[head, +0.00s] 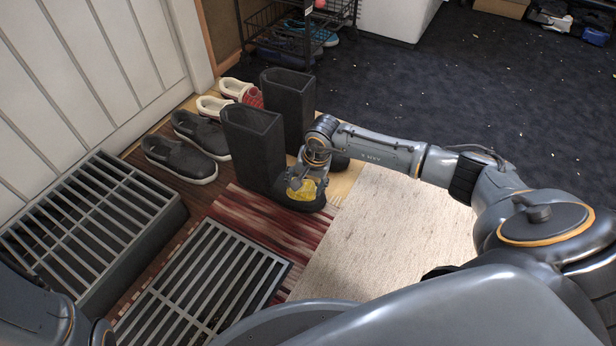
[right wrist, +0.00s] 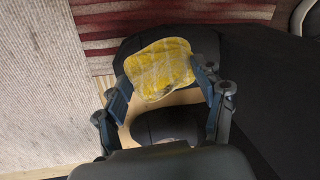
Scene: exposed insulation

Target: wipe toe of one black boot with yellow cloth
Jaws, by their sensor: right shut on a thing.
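A pair of tall black boots stands beside the rug; the nearer boot (head: 252,150) is upright with its toe pointing right, and the farther boot (head: 289,100) stands behind it. My right gripper (head: 307,184) is over the nearer boot's toe, shut on the yellow cloth (head: 303,192). In the right wrist view the cloth (right wrist: 160,68) lies spread between the fingertips (right wrist: 165,88), over the dark toe (right wrist: 132,48); whether it presses on the toe is hard to tell. My left arm shows only at the lower left edge, its gripper out of view.
Grey shoes (head: 180,160) and pale shoes (head: 214,106) line the wall left of the boots. A slatted grey crate (head: 150,240) and a floor grate (head: 205,285) lie nearer. A wire rack (head: 262,20) stands behind. The beige rug (head: 390,225) is clear.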

